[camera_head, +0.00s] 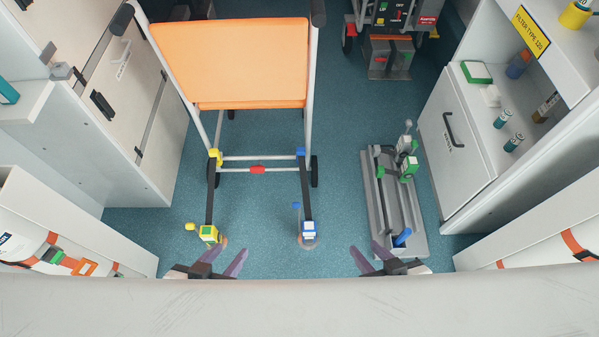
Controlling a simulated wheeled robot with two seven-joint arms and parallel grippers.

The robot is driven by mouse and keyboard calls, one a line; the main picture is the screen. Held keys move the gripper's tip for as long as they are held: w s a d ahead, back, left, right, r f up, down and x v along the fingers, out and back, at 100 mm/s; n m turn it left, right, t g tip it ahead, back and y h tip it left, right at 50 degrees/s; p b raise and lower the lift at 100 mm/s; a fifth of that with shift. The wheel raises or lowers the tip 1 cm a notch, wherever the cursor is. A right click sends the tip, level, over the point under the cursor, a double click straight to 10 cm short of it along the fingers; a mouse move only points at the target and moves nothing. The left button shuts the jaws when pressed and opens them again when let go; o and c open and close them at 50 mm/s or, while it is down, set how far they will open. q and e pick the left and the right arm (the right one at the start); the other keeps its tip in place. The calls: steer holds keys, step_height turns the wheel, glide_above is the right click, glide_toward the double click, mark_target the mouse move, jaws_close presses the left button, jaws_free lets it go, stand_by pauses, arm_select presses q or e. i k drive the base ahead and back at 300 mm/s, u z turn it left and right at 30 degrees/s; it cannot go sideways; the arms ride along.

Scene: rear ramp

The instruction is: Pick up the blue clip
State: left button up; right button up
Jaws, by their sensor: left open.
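A blue clip (300,152) sits at the lower right corner of the orange-seated chair frame, at the top of a dark strap. The strap runs down to a blue and white buckle (308,230) at floor level, with a small blue knob beside it. My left gripper (230,251) is open and empty at the bottom of the view, below a yellow-green buckle (208,234) and apart from the blue clip. My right gripper (365,247) is open and empty, right of the blue and white buckle and left of the grey rail unit. Nothing covers the blue clip.
The orange chair (235,65) stands in the middle, with a yellow clip (215,156) and red piece on its lower frame. A grey rail unit (370,200) with a blue part lies at right. Cabinets flank both sides. A pale edge (300,305) crosses the front.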

mark_target(301, 151)
steer(key=z, duration=0.65)
steer(key=k, duration=0.4)
steer(key=z, duration=0.35)
steer(key=i, duration=0.45)
steer(key=u, duration=1.95)
steer(key=i, duration=0.85)
steer(key=z, duration=2.65)
